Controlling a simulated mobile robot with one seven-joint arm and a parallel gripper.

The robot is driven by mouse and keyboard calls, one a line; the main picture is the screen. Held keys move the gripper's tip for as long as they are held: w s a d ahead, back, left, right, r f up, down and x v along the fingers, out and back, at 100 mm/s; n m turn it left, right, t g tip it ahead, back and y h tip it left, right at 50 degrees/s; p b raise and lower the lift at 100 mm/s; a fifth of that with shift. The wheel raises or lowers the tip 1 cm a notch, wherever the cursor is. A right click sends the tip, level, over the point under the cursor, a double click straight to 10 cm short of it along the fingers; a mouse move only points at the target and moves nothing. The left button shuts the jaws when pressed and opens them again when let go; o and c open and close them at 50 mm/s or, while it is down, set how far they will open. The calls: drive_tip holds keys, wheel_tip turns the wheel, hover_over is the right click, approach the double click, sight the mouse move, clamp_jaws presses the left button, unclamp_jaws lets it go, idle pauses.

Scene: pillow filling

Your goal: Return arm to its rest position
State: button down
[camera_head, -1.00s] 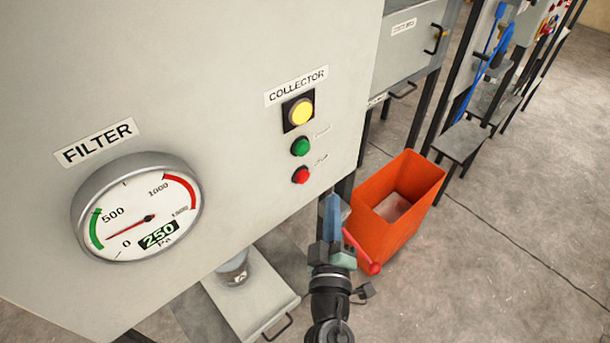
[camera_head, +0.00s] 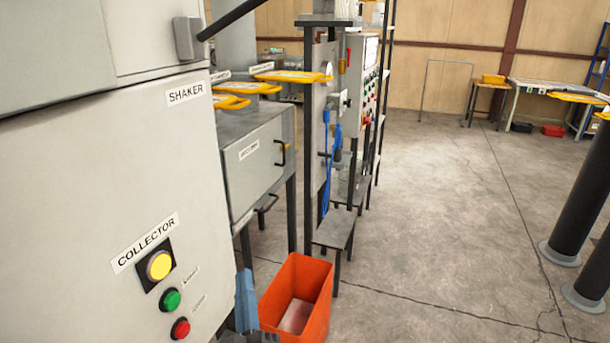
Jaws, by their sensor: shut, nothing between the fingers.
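My gripper (camera_head: 246,297) shows at the bottom edge, left of the middle, with its blue fingers pointing up. The fingers are together and hold nothing that I can see. The rest of my arm is below the picture. The gripper appears just left of the orange bin (camera_head: 311,297) and right of the panel's red button (camera_head: 180,328). I cannot tell how far it is from either.
The grey cabinet (camera_head: 95,185) fills the left side, with a yellow lamp (camera_head: 159,265) and green button (camera_head: 170,300). A grey box on legs (camera_head: 255,165) and a small stand (camera_head: 335,230) are behind. Open concrete floor (camera_head: 430,220) lies right; dark posts (camera_head: 590,205) stand at the right edge.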

drive_tip(key=s+d+r+m+t+h, duration=0.15)
drive_tip(key=d+r+m+h, duration=0.25)
drive_tip(key=r, duration=0.7)
drive_tip(key=d+r+m+t+h, duration=0.3)
drive_tip(key=d+r+m, duration=0.15)
drive_tip(key=r, duration=0.75)
drive_tip(key=s+d+r+m+t+y, duration=0.1)
drive_tip(key=s+r, duration=0.5)
drive_tip(key=r, duration=0.3)
drive_tip(key=s+d+r+m+t, duration=0.1)
drive_tip(key=s+r, duration=0.6)
drive_tip(key=r, duration=0.1)
drive_tip(key=shift+r+y, duration=0.35)
drive_tip(key=shift+y, duration=0.05)
